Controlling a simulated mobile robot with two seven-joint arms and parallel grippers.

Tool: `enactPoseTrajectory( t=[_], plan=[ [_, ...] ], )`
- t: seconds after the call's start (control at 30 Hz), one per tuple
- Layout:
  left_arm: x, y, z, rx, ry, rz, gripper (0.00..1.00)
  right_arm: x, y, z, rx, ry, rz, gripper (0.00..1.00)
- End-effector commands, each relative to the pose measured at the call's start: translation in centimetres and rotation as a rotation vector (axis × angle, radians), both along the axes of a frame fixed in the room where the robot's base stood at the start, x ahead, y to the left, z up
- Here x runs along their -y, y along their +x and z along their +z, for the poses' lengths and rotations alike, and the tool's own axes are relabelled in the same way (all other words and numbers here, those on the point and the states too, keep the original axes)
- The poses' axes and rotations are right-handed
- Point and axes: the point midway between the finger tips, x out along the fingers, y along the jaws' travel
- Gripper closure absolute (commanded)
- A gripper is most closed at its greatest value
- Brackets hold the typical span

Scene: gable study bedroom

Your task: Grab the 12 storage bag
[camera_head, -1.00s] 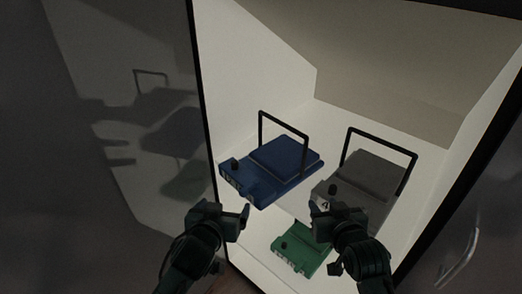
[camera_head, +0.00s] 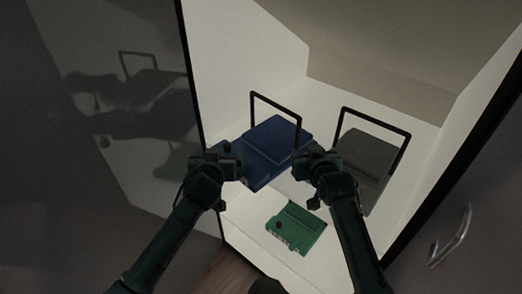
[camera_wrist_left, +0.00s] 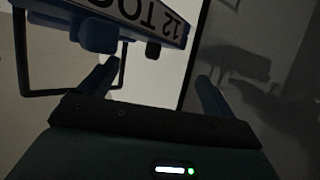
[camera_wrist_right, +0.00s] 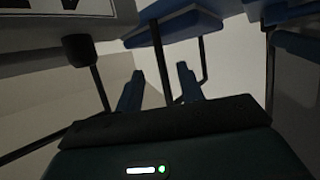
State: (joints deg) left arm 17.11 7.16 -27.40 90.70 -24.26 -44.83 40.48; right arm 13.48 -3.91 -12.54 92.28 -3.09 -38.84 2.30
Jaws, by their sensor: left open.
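The blue storage bag (camera_head: 275,143) with a black loop handle sits inside the open white cabinet. Its label, reading 12 and more letters, shows upside down in the left wrist view (camera_wrist_left: 150,12). My left gripper (camera_head: 236,168) is open and empty at the bag's front left side. In the left wrist view the two fingers (camera_wrist_left: 155,88) stand apart below the bag's label edge. My right gripper (camera_head: 303,165) is between the blue bag and the grey bag.
A grey bag (camera_head: 365,155) with a black handle sits to the right. A green bag (camera_head: 297,228) lies lower, between my forearms. The cabinet's dark edge (camera_head: 192,80) is at the left, and its door (camera_head: 465,225) with a metal handle is at lower right.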

Motion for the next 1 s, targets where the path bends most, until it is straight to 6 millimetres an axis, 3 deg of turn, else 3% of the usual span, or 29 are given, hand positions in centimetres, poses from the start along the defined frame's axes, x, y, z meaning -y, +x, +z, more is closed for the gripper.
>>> enactPoseTrajectory(
  t=[0.2,0.43,0.97,1.0],
  plan=[
    [0.1,3.6,-1.4,0.001,0.002,-0.001,0.1,-0.7,3.5,-1.4,-0.001,0.0,0.0,0.62],
    [0.0,6.1,-2.5,0.001,0.001,0.0,0.1,-1.2,6.0,-2.5,0.001,0.0,0.0,0.62],
    [0.0,7.2,-3.0,0.001,0.001,-0.001,0.1,-1.4,7.0,-3.0,0.001,0.001,0.0,0.62],
    [0.0,7.2,-3.0,0.001,0.001,-0.001,0.13,-1.4,7.0,-3.0,0.001,0.001,0.0,0.65]
  ],
)
